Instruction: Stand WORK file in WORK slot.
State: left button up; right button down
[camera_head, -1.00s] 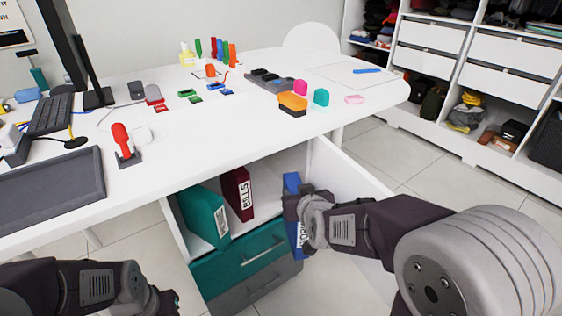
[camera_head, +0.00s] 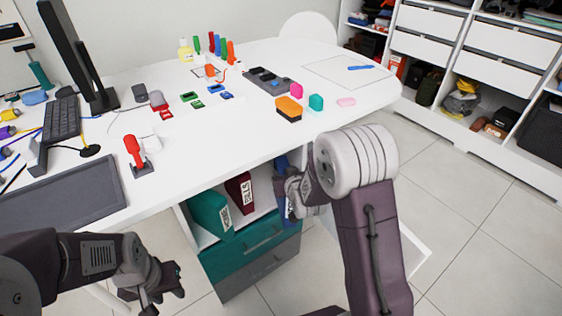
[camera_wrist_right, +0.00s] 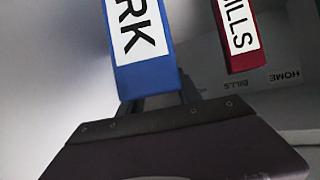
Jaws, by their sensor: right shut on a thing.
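The blue WORK file (camera_head: 281,163) is at the right end of the open shelf under the desk, partly hidden by my right arm. In the right wrist view the WORK file (camera_wrist_right: 142,72) is slightly tilted in the picture, its white label partly cut off. My right gripper (camera_head: 287,187) is shut on the WORK file's lower part, as the wrist view (camera_wrist_right: 155,101) shows. My left gripper (camera_head: 165,290) appears open and empty, low at the left.
A teal file (camera_head: 207,213) and the maroon BILLS file (camera_head: 237,190) stand left of the WORK file. BILLS (camera_wrist_right: 231,85) and HOME (camera_wrist_right: 286,76) markings show on the shelf floor. Drawers (camera_head: 250,254) lie below; the white desktop (camera_head: 230,140) is above.

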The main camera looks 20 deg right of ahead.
aim_at(281, 163)
jog(key=shift+w+d+r, duration=0.1)
jog(key=shift+w+d, duration=0.05)
jog(key=shift+w, duration=3)
jog(key=shift+f+b, duration=0.3)
jog(key=shift+b, duration=0.05)
jog(key=shift+f, duration=0.1)
jog(key=shift+f, duration=0.15)
jog(key=c, duration=0.8)
grip_release()
